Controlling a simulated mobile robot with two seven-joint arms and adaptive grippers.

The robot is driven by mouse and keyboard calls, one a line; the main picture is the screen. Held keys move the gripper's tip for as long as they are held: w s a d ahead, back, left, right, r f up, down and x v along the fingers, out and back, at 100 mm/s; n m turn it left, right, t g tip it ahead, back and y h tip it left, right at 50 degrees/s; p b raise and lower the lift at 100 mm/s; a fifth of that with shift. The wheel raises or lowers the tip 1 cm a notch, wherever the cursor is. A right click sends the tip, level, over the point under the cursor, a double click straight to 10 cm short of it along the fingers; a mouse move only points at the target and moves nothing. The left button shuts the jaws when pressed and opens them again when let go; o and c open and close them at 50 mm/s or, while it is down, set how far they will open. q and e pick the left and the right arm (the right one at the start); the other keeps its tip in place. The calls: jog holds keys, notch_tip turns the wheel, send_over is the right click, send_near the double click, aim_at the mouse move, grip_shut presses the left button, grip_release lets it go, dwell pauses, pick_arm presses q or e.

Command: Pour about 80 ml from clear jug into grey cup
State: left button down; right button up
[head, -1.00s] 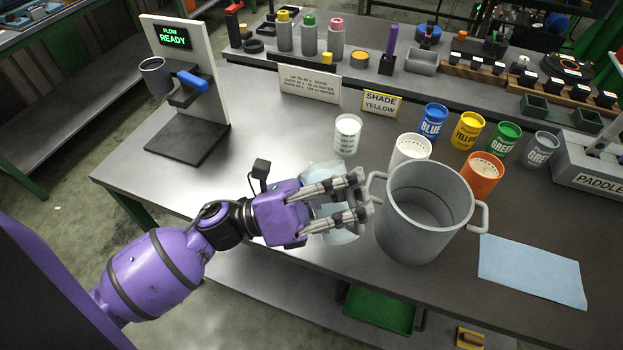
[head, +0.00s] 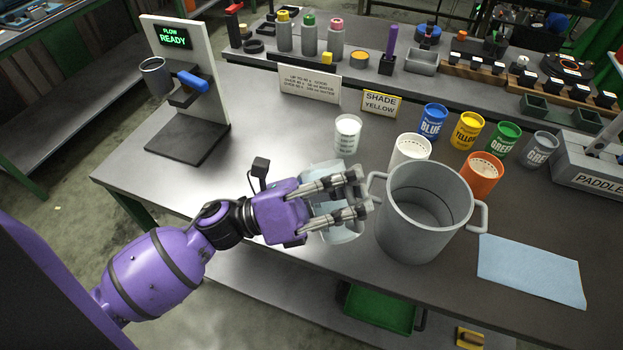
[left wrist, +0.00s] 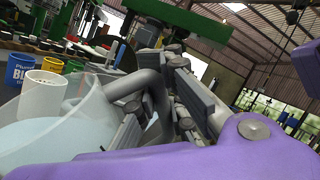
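The clear jug (head: 345,233) is pale, see-through and mostly hidden under my left gripper (head: 364,192). It is left of the large grey pot. In the left wrist view the jug (left wrist: 60,140) fills the lower left, and my left fingers (left wrist: 180,100) are curled around a thick grey handle-like bar beside it. The left gripper looks shut on the jug; the exact contact is partly hidden. A grey cup labelled GREY (head: 540,150) stands at the right end of the row of colored cups. Another grey cup (head: 155,76) is at the FLOW READY stand. My right gripper is not in view.
The large two-handled grey pot (head: 425,215) is close right of my left fingers. White cups (head: 347,134) (head: 410,152) and an orange cup (head: 482,174) stand behind it. A blue cloth (head: 530,272) lies front right.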

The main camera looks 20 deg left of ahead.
aim_at(355, 231)
pick_arm(q)
jog(key=shift+w+a+r+n, duration=0.2)
jog(key=shift+r+n, duration=0.15)
jog(key=shift+n, duration=0.05)
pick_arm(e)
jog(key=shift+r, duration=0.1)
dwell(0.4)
pick_arm(q)
jog(key=shift+w+a+n+t, duration=0.1)
jog(key=shift+w+n+t, duration=0.05)
jog(key=shift+n+t, duration=0.2)
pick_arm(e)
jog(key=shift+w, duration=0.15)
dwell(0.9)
